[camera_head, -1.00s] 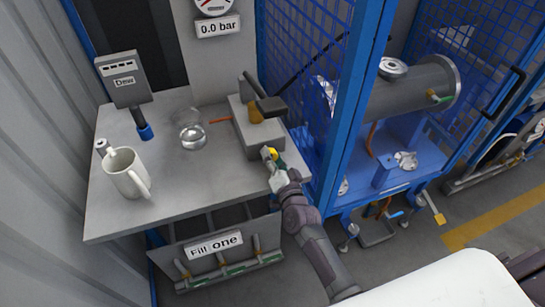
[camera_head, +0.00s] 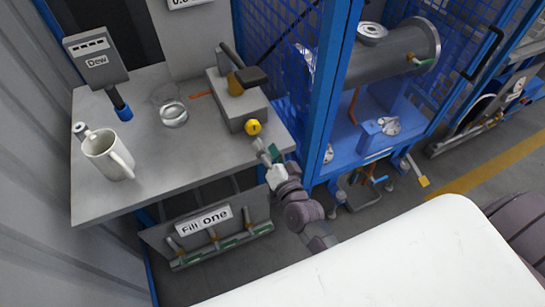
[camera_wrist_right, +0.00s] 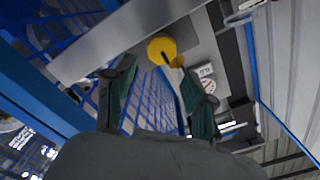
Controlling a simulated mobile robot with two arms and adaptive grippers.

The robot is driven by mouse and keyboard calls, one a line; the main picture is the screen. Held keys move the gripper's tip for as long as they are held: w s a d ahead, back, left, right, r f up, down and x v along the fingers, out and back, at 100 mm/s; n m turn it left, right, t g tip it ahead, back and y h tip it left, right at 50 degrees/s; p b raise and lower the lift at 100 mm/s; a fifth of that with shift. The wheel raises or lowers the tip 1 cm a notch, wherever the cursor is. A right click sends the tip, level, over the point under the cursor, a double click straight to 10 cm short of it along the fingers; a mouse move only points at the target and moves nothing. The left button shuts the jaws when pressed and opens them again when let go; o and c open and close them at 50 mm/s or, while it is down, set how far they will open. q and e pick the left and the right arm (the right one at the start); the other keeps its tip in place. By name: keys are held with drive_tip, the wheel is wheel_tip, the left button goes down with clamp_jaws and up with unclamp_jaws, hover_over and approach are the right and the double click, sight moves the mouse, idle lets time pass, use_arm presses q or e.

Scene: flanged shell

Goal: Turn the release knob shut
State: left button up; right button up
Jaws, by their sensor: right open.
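The yellow release knob (camera_head: 253,127) is on the front face of a grey block (camera_head: 240,104) at the right end of the bench. In the right wrist view the knob (camera_wrist_right: 161,50) is a round yellow disc with a dark slot or mark, beyond the fingers. My right gripper (camera_head: 267,150) is just in front of and below the knob, apart from it. In the right wrist view its two green-padded fingers (camera_wrist_right: 155,98) are spread with nothing between them. My left gripper is not in view.
The grey bench (camera_head: 190,150) carries a white mug (camera_head: 108,155), a glass vessel (camera_head: 173,113) and a blue-tipped probe under the "Dew" box (camera_head: 96,59). A black-handled lever (camera_head: 245,76) tops the block. A blue frame post (camera_head: 330,90) stands close right. A "Fill one" rack (camera_head: 205,222) is below.

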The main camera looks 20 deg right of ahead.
drive_tip(key=s, duration=0.4)
idle(0.4)
drive_tip(key=s+a+f+n+g+y, duration=0.1)
drive_tip(key=s+f+n+g, duration=0.4)
drive_tip(key=f, duration=0.9)
drive_tip(key=s+f+n+g, duration=0.1)
drive_tip(key=s+f+g, duration=0.2)
drive_tip(key=s+f, duration=0.75)
drive_tip(key=s+d+f+n+g, duration=0.2)
drive_tip(key=s+d+f+g, duration=0.1)
drive_tip(key=s+f, duration=0.7)
drive_tip(key=s+d+f+n+g+h, duration=0.1)
drive_tip(key=s+d+f+n+g, duration=0.2)
drive_tip(key=s+f+g, duration=0.3)
drive_tip(key=s+f, duration=0.4)
drive_tip(key=s, duration=0.3)
drive_tip(key=shift+s+d+f+h, duration=0.25)
drive_tip(key=shift+s+d+h, duration=0.05)
drive_tip(key=shift+s+d, duration=0.1)
